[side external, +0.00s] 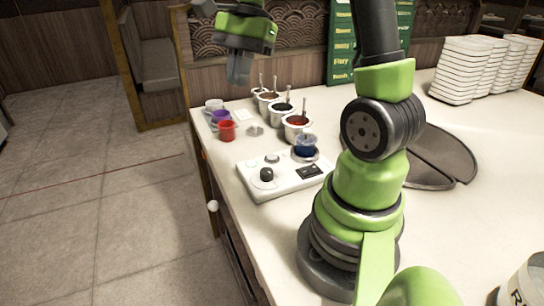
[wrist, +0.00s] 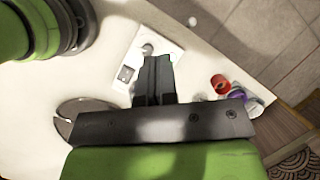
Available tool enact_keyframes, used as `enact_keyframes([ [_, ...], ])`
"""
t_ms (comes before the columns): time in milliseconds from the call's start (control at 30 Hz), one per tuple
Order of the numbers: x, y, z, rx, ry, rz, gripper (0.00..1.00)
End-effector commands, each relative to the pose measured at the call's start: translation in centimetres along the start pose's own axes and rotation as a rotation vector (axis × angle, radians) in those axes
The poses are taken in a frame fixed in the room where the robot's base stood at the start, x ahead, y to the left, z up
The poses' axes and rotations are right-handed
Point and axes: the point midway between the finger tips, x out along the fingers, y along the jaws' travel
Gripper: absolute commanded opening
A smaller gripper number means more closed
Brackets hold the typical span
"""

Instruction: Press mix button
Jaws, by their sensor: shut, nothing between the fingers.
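A white control box (side external: 285,180) sits near the table's left edge, with a black knob (side external: 267,174), a small silver round part (side external: 272,158), a pale green round part (side external: 251,163) and a dark display (side external: 310,171). I cannot read which one is the mix button. A cup of blue sauce (side external: 305,146) stands at the box's back right corner. My gripper (side external: 238,80) is shut and empty, held in the air beyond the box. In the wrist view, my gripper (wrist: 158,58) covers part of the box (wrist: 168,44); the knob (wrist: 147,48) and display (wrist: 126,73) show beside it.
Several sauce wells with ladles (side external: 297,125) stand behind the box. A red cup (side external: 227,130), a purple cup (side external: 220,117) and a white cup (side external: 214,104) stand to their left.

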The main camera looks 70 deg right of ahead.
Motion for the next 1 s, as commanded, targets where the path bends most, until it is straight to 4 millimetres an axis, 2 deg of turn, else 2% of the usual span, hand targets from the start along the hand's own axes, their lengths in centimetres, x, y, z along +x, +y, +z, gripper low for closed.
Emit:
enact_keyframes([
  [33, 0.6, -0.2, -1.8, 0.1, -0.039, 0.021, 0.0],
  [200, 2.6, -0.1, -6.9, 0.423, -0.174, 0.082, 0.0],
  [300, 3.9, 0.4, -9.6, 0.59, -0.251, 0.112, 0.0],
  [433, 5.3, 1.2, -12.1, 0.755, -0.333, 0.144, 0.0],
  [633, 6.5, 2.0, -13.9, 0.881, -0.399, 0.169, 0.0],
  [1000, 6.6, 2.1, -14.1, 0.894, -0.407, 0.173, 0.0],
])
